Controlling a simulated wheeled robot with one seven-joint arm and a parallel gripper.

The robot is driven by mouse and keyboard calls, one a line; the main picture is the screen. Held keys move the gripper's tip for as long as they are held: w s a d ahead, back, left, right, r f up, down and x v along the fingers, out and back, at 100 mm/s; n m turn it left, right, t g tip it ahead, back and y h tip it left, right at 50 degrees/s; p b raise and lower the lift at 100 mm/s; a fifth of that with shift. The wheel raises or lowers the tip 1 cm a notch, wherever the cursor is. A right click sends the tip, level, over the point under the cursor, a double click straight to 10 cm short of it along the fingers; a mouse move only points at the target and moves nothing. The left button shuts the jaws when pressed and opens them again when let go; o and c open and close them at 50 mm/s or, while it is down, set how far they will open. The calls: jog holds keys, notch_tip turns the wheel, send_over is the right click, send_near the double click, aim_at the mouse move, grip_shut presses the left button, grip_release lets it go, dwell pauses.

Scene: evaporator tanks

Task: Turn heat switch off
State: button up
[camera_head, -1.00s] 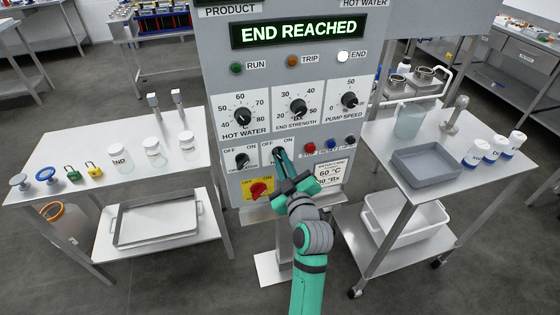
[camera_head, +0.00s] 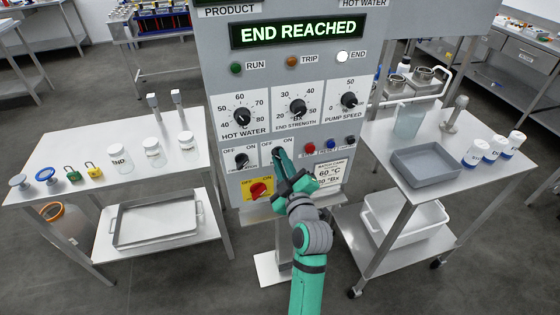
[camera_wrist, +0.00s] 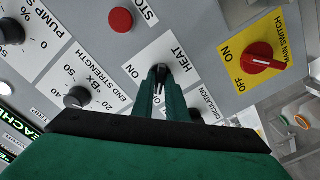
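The heat switch (camera_wrist: 160,69) is a small black knob on a white plate, with ON and HEAT readable in the wrist view; the OFF side is hidden by my fingers. In the head view the heat switch (camera_head: 277,152) is mostly covered by my gripper. My gripper (camera_wrist: 159,84) has its two green fingers close together at the knob, one on each side, and appears shut on it. It also shows in the head view (camera_head: 280,160), reaching up to the panel from below. Which way the knob points is hard to tell.
The circulation switch (camera_head: 242,160) is just left of the heat switch. The red stop button (camera_wrist: 121,20) and the red main switch (camera_wrist: 261,56) on its yellow plate are nearby. The display (camera_head: 298,30) reads END REACHED, and the END lamp (camera_head: 343,57) is white.

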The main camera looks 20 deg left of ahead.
jog(key=shift+o, duration=1.2)
jog(key=shift+a, duration=0.1)
jog(key=v, duration=1)
jog(key=shift+s+d, duration=0.3)
jog(key=shift+d, duration=0.05)
jog(key=shift+f, duration=0.1)
